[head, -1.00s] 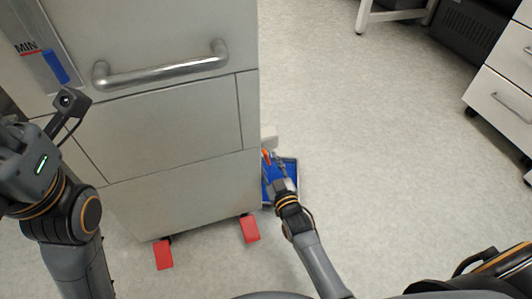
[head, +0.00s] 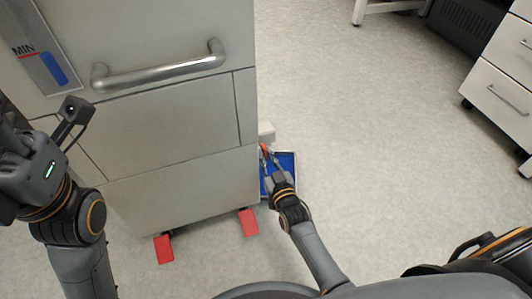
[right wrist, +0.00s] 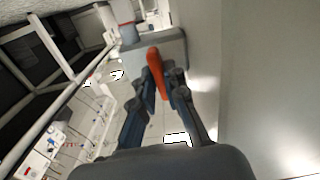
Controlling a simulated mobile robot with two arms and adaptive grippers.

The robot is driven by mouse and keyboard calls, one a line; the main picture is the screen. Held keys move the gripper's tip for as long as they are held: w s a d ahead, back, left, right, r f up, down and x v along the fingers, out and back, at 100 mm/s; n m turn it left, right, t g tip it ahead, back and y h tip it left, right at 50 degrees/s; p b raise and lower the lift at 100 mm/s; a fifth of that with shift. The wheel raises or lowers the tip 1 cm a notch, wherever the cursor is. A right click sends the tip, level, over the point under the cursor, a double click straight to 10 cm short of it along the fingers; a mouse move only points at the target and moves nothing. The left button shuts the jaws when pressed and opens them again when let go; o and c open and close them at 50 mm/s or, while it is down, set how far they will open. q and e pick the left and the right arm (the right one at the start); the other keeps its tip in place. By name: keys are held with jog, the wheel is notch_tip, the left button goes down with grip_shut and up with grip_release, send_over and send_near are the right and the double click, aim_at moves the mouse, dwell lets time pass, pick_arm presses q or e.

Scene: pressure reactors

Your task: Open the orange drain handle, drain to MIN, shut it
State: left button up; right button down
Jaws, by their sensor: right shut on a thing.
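The orange drain handle (head: 264,148) is at the lower right side of the grey reactor cabinet (head: 180,165). My right gripper (head: 270,161) is shut on it. In the right wrist view the orange handle (right wrist: 155,72) stands between the two fingers (right wrist: 161,95) of that gripper, in front of a grey block. The level gauge (head: 43,30) at the top left has a MIN label with a red line. The top of its blue column (head: 54,69) is close to that line, seemingly slightly below it. My left arm is at the left; its fingers are cut off by the picture edge.
A blue tray (head: 287,162) lies on the floor under the handle. A metal bar handle (head: 160,70) juts from the cabinet front. Red feet (head: 163,249) stick out at its base. White drawers (head: 500,90) stand far right; the floor between is clear.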

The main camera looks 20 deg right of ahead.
jog(key=shift+m, duration=0.5)
jog(key=c, duration=1.4)
grip_release()
jog(key=s, duration=1.2)
jog(key=shift+d, duration=0.2)
